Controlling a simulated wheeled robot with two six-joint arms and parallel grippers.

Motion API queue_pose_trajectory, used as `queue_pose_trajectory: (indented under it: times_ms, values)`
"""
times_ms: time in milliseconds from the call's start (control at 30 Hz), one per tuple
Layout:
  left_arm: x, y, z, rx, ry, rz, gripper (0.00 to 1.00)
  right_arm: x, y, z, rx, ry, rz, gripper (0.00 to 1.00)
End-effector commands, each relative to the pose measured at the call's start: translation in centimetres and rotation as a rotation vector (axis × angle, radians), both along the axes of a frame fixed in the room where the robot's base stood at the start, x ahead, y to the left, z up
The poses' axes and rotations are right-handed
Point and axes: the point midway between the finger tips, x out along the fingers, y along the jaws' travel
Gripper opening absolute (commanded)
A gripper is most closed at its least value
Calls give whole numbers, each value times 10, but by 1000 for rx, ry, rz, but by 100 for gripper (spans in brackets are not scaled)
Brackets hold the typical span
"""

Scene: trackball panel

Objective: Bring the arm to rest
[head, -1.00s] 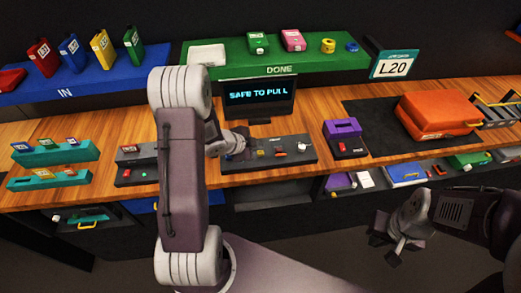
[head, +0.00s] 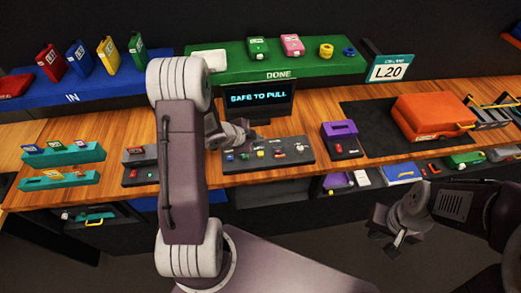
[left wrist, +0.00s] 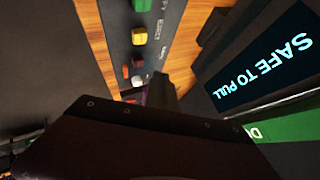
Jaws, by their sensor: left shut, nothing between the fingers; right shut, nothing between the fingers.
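My left gripper (head: 250,135) is shut and empty, raised above the back of the dark control panel (head: 292,160) and in front of the screen. The panel carries several small coloured controls, and part of it also shows in the left wrist view (left wrist: 142,57). The screen (head: 258,97) reads "SAFE TO PULL" and appears turned over in the left wrist view (left wrist: 262,62). My right gripper (head: 390,238) is shut and empty, low in front of the bench at the right. My left arm hides part of the bench.
A blue IN shelf (head: 72,97) and a green DONE shelf (head: 320,67) stand at the back with coloured items. An orange case (head: 432,117) lies on a dark mat at the right. Teal racks (head: 60,160) stand at the left. Drawers and a lower shelf are below the bench.

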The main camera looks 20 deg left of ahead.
Motion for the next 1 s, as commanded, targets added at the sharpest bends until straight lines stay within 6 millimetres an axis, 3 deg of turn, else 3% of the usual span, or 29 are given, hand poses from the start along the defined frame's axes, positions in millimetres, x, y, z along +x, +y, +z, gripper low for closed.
queue_pose_trajectory:
  times_ms: [733,833,933,1000]
  values:
    - [0,-2,-2,0,1,-5,0,0,0,-2,0,0,0,0]
    - [9,-22,8,15,-37,-57,0,0,0,-9,0,0,0,0]
    - [21,-62,46,37,-129,-119,0,0,0,-20,0,0,0,0]
    - [17,-78,68,44,-132,-34,0,0,0,-29,0,0,0,0]
